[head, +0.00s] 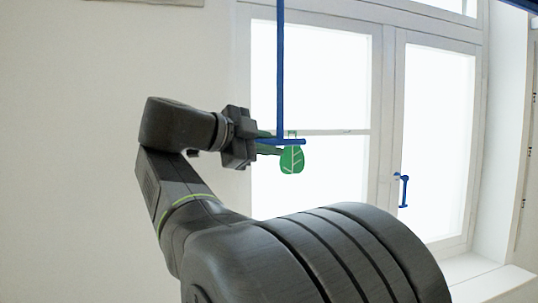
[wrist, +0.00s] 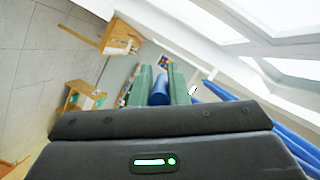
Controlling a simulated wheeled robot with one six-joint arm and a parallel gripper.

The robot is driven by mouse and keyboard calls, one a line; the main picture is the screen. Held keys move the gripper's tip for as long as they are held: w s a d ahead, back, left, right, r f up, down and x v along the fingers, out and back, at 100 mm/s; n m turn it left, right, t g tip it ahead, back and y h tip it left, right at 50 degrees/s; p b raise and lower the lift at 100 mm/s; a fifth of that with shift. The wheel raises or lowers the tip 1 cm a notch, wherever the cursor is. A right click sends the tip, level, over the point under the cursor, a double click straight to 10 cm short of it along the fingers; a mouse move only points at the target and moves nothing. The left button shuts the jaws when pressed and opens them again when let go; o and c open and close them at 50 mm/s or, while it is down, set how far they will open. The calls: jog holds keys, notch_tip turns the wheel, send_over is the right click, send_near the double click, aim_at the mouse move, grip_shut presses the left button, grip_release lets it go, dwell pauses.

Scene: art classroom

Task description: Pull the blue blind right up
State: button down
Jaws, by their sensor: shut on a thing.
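A straight blue pull rod (head: 280,75) hangs down in front of the window in the head view, with a short blue crossbar (head: 296,141) at its lower end. A green leaf-shaped tag (head: 292,160) hangs at the crossbar. My gripper (head: 270,142) comes from the left, its green fingers shut on the crossbar. In the wrist view, the blue bar (wrist: 160,90) sits between the two green fingers. The blind itself is not clearly seen; a blue edge (head: 522,4) shows at the top right corner.
The white-framed window (head: 386,110) stands behind the rod, with a blue window handle (head: 404,190) on its right sash. A pale sill (head: 475,272) lies below right. The wrist view shows wooden furniture (wrist: 85,95) at left and blue material (wrist: 255,118) at right.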

jog(key=c, duration=1.4)
grip_release()
jog(key=shift+s+d+r, duration=0.1)
jog(key=shift+r, duration=0.35)
jog(key=shift+f, duration=0.1)
jog(key=shift+s+a, duration=0.1)
jog(key=shift+a, duration=0.2)
jog(key=b+v, duration=0.3)
jog(key=v, duration=1)
jog(key=shift+b, duration=0.3)
jog(key=shift+f, duration=0.1)
jog(key=p+x, duration=0.3)
jog(key=x, duration=0.9)
jog(key=shift+d, duration=0.1)
jog(key=shift+w+d+f, duration=0.15)
jog(key=shift+w+d, duration=0.3)
jog(key=shift+d, duration=0.1)
